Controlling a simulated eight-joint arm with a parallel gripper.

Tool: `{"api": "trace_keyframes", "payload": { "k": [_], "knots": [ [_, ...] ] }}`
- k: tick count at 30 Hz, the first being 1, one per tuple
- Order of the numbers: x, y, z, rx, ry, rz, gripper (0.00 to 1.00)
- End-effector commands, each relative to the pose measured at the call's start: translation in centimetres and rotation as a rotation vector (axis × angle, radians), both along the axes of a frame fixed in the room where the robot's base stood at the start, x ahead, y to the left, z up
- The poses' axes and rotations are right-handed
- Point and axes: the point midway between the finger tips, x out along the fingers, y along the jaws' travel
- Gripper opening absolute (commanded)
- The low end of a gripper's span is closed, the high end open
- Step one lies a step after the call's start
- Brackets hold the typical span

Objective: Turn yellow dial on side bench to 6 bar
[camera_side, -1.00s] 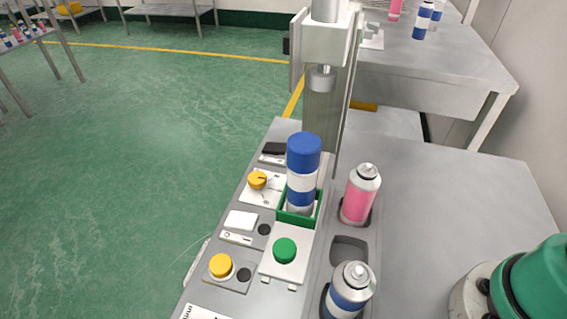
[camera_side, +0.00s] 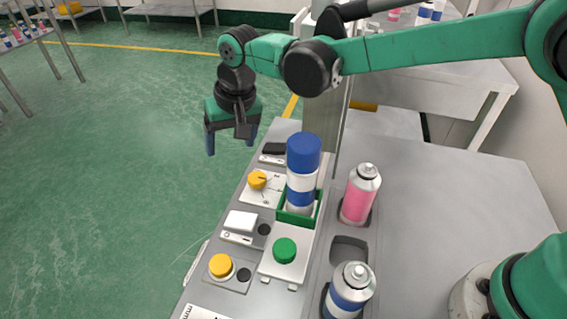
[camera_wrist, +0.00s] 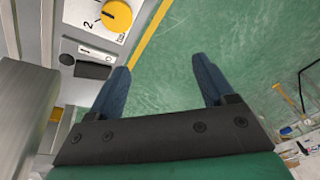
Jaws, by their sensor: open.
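The yellow dial (camera_side: 257,179) sits on a white scale plate (camera_side: 250,195) at the left edge of the bench. It also shows at the top left of the wrist view (camera_wrist: 116,15), where a numeral 2 is readable on the plate. The dial's exact reading is too small to tell. My gripper (camera_side: 231,142) hangs fingers down beyond the bench's left edge, up and left of the dial in the side view. In the wrist view its two blue fingers (camera_wrist: 160,75) are apart with nothing between them, over green floor.
A blue-capped can (camera_side: 303,165) stands in a green holder (camera_side: 298,215) right of the dial. A metal column (camera_side: 325,120) rises behind it. A green button (camera_side: 285,250), a yellow button (camera_side: 220,265), a pink can (camera_side: 360,195) and a blue can (camera_side: 348,292) are nearer.

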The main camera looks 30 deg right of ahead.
Motion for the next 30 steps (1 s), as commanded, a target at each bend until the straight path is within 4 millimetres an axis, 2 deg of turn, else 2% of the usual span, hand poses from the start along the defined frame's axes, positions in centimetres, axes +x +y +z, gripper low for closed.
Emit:
{"api": "trace_keyframes", "payload": {
  "k": [3,6,18,28,29,30],
  "knots": [
    [-1.5,-2.0,-1.2,-0.071,0.151,-0.047,0.75],
    [-2.2,-2.8,-1.6,-0.101,0.215,-0.065,0.75],
    [-2.3,-2.9,-6.4,-0.107,0.228,-0.068,0.75],
    [-2.4,-3.0,-7.1,-0.107,0.227,-0.067,0.75],
    [-2.4,-3.0,-7.1,-0.107,0.227,-0.067,0.72],
    [-2.4,-3.0,-7.1,-0.107,0.227,-0.067,0.61]
  ]
}}
